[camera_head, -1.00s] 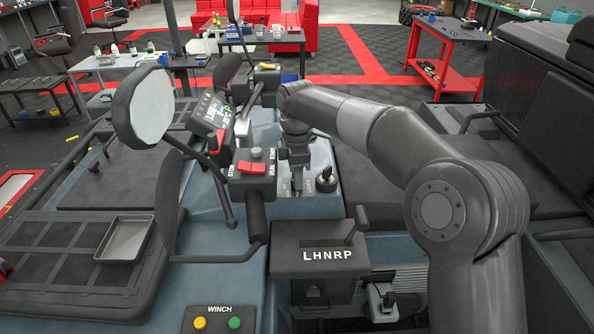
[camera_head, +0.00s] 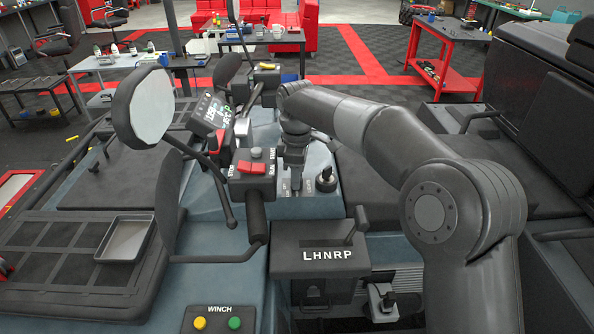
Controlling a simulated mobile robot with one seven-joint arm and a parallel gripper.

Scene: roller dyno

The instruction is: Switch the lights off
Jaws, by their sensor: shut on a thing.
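My gripper (camera_head: 293,182) points down onto the blue-grey console (camera_head: 310,208) in the middle of the view. It is shut on a small switch there; the switch itself is mostly hidden by the fingers. Small labels beside the fingertips are too small to read. A round black knob (camera_head: 326,180) stands just right of my gripper. A dark control box with a red switch (camera_head: 252,168) is just left of it.
A lit display (camera_head: 212,113) and a mirror (camera_head: 145,108) stand left of the arm. A gear lever box marked LHNRP (camera_head: 322,257) is in front, with a winch panel (camera_head: 218,322) at lower left. Dark seats flank the console.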

